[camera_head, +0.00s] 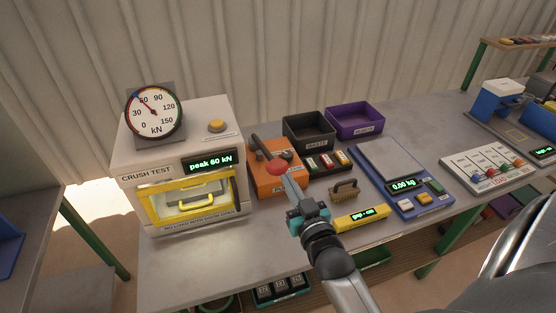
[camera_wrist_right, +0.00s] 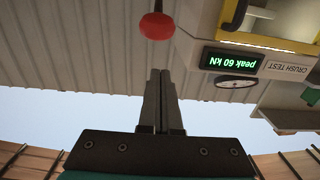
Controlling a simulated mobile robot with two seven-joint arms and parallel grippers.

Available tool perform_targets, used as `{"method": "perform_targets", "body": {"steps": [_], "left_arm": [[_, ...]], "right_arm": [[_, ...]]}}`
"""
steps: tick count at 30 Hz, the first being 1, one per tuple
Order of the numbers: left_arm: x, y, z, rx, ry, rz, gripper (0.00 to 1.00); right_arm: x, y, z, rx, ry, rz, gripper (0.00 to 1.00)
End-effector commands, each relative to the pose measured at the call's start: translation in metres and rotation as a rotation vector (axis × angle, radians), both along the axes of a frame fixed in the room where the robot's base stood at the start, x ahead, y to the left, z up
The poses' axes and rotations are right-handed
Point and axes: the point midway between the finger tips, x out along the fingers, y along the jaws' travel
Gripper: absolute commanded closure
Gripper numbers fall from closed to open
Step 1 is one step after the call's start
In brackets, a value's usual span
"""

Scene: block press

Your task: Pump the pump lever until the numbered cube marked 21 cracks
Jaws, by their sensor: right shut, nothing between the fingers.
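The pump lever's red knob (camera_head: 277,167) stands above the orange pump body (camera_head: 272,183), right of the crush-test press. The knob also shows in the right wrist view (camera_wrist_right: 157,26). My right gripper (camera_head: 285,174) is shut and empty, its fingertips close to the knob; in the right wrist view there is a gap between fingertips and knob. The press (camera_head: 180,167) has a yellow-framed window, shut, with a yellow handle. Its display (camera_head: 210,163) reads "peak 60 kN", which the right wrist view repeats (camera_wrist_right: 234,61). The cube marked 21 cannot be made out. My left gripper is not in view.
The dial gauge (camera_head: 154,112) stands on the press beside a yellow button (camera_head: 217,125). Black (camera_head: 309,130) and purple (camera_head: 354,121) trays sit behind. A brush (camera_head: 344,190), yellow gauge (camera_head: 361,218) and blue scale (camera_head: 403,180) lie right of the pump. The bench front is clear.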

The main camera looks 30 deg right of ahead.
Motion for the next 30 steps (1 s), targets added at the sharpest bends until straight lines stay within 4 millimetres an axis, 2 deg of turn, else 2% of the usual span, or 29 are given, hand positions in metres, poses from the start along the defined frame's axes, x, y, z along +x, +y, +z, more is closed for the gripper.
{"method": "perform_targets", "body": {"steps": [1, 4, 17, 23, 30], "left_arm": [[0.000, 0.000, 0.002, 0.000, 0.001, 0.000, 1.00], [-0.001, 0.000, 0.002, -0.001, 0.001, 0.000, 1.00], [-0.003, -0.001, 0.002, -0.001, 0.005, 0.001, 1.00], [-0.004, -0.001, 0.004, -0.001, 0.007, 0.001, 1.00], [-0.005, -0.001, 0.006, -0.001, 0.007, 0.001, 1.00]], "right_arm": [[0.000, -0.003, 0.008, -0.004, -0.026, -0.009, 1.00], [0.000, -0.007, 0.016, -0.009, -0.055, -0.018, 1.00], [0.002, -0.008, 0.017, -0.011, -0.061, -0.020, 1.00], [0.021, -0.012, 0.019, -0.010, -0.064, -0.020, 1.00], [0.057, -0.021, 0.021, -0.010, -0.062, -0.020, 1.00]]}}
